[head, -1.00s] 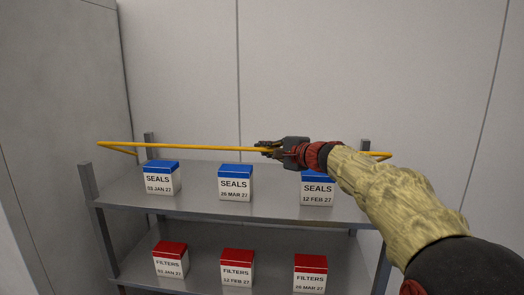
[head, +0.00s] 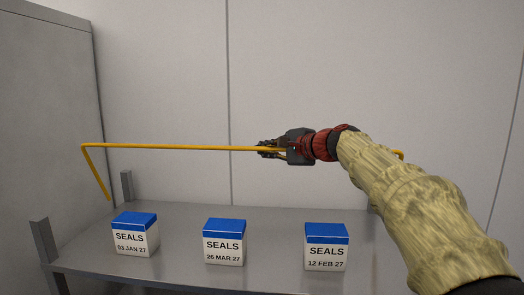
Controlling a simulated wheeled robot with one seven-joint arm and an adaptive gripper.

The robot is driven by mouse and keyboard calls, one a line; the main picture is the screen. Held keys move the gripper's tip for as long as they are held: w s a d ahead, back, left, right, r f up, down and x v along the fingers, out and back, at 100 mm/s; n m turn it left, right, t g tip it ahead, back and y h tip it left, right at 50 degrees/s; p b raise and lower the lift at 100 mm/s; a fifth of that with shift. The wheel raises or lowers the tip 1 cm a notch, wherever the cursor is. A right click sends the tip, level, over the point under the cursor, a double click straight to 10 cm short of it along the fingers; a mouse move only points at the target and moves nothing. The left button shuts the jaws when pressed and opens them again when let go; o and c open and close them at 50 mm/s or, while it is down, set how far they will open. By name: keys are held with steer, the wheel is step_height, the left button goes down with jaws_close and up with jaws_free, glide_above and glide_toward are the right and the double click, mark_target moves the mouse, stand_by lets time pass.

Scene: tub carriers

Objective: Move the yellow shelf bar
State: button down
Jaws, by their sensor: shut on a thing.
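The yellow shelf bar (head: 170,147) is a thin rod with bent ends. It is raised above the top shelf (head: 180,215) and runs nearly level across the head view. Its left end bends down and hangs free above the shelf's left side. My gripper (head: 268,149) is shut on the bar right of its middle. The bar's right part is mostly hidden behind my gripper and arm, with a short piece of the right end (head: 399,154) showing past the arm.
Three white boxes with blue lids marked SEALS stand on the top shelf: 03 JAN 27 (head: 135,238), 26 MAR 27 (head: 224,246) and 12 FEB 27 (head: 326,252). A grey cabinet side (head: 50,120) stands at left. Shelf posts (head: 43,240) rise at the left corners.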

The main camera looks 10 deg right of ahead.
steer(key=shift+w+d+f+m+g, duration=0.3)
steer(key=shift+w+f+g, duration=0.1)
steer(key=shift+w+f, duration=0.45)
steer(key=shift+s, duration=0.1)
stand_by(0.5)
steer(key=c, duration=2.3)
jaws_free()
steer(key=shift+c, duration=0.2)
steer(key=shift+o, duration=1.3)
steer(key=shift+w+d, duration=0.1)
steer(key=shift+w, duration=0.15)
steer(key=shift+o, duration=1)
steer(key=shift+r, duration=0.25)
steer(key=shift+r, duration=0.1)
